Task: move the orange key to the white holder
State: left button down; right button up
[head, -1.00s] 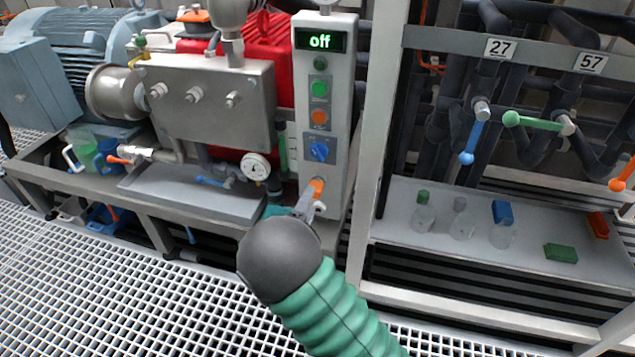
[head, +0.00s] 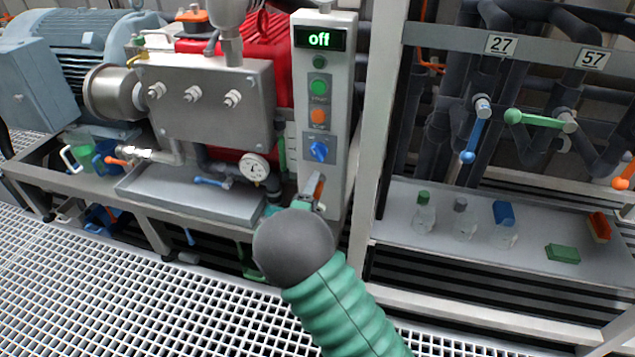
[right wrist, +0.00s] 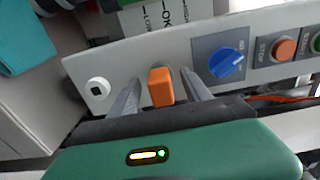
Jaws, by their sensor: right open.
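The orange key (right wrist: 160,87) sits on the grey front of the control box in the right wrist view. It also shows small and partly covered in the head view (head: 319,186). My right gripper (right wrist: 159,78) is open, with one finger on each side of the key; I cannot tell whether either touches it. A round white holder (right wrist: 97,88) with a dark square centre is on the same panel, left of the key and outside the fingers. In the head view my arm and gripper (head: 310,196) cover the lower panel, and I cannot make out the holder there. My left gripper is not in view.
The control box (head: 327,70) reads "off" and has a green button, an orange button and a blue rotary switch (head: 319,151) above the key. A pressure gauge (head: 255,167) is to its left. A frame post (head: 380,120) stands close on its right.

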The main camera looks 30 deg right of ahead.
dwell(0.8)
jog(key=shift+r, duration=0.1)
grip_shut()
dwell(0.7)
dwell(0.7)
jog(key=v, duration=0.6)
dwell(0.9)
jog(key=shift+r, duration=0.1)
